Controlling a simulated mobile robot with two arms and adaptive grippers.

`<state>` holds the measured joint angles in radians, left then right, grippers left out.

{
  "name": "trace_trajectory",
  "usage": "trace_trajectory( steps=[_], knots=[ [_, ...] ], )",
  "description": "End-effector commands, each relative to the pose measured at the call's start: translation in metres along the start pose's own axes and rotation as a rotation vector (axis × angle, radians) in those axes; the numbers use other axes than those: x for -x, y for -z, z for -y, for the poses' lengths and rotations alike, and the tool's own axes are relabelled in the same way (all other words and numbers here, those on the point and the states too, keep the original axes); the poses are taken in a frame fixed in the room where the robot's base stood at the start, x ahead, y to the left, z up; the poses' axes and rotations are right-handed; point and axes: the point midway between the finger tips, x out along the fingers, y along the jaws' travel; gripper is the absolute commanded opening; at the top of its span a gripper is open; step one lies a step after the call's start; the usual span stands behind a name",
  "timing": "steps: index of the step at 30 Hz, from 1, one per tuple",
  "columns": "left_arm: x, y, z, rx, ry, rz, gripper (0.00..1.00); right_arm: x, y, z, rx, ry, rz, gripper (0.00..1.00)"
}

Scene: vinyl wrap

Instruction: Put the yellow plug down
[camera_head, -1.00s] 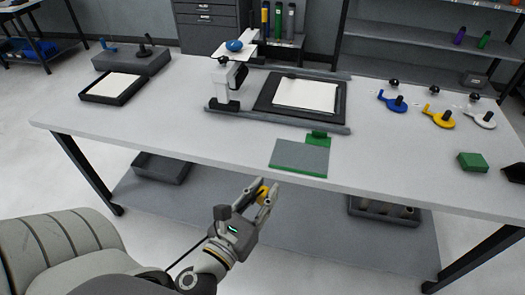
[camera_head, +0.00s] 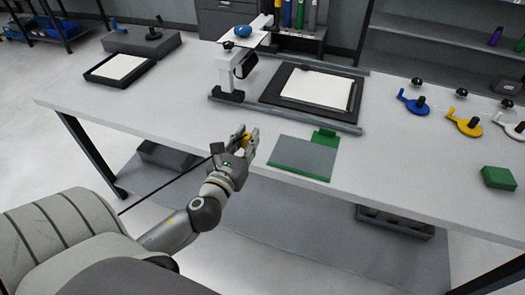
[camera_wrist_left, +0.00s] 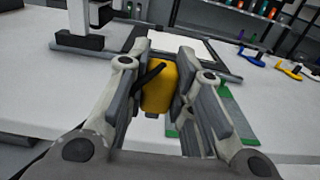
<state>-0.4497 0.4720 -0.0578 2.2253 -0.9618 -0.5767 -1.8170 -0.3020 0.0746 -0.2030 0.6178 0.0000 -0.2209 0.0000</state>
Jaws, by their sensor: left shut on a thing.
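The yellow plug (camera_wrist_left: 160,84) is between the fingers of my left gripper (camera_head: 246,141), which is shut on it. In the head view only a small part of the yellow plug (camera_head: 245,136) shows between the fingertips. The gripper is at the front edge of the white table (camera_head: 185,110), left of the green-edged grey mat (camera_head: 303,157). The left wrist view shows my left gripper (camera_wrist_left: 160,90) with a finger on each side of the plug and a dark strip across the plug's face. My right gripper is not in view.
A press-like device (camera_head: 234,72) stands behind the gripper, with a dark frame holding a white sheet (camera_head: 316,86) to its right. Blue (camera_head: 414,102) and yellow (camera_head: 465,122) handled pieces and a green block (camera_head: 498,177) lie at right. The table's front left is clear.

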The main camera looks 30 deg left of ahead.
Motion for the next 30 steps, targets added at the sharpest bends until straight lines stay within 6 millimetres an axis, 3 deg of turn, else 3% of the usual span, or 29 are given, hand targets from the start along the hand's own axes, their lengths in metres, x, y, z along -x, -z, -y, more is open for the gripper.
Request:
trace_trajectory(
  steps=[3,9,14,21,30],
  knots=[
    [-0.021,0.022,0.009,0.003,-0.002,-0.001,0.06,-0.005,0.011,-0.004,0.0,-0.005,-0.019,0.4],
    [-0.042,0.049,0.018,0.001,-0.001,0.0,0.06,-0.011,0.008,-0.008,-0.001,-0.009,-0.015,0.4],
    [-0.049,0.058,0.021,0.0,-0.001,0.0,0.06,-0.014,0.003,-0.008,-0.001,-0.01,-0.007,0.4],
    [-0.054,0.092,0.023,0.001,-0.001,-0.002,0.06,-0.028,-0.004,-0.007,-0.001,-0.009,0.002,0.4],
    [-0.054,0.094,0.023,0.0,0.001,0.0,0.06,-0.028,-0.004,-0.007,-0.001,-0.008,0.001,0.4]
  ],
)
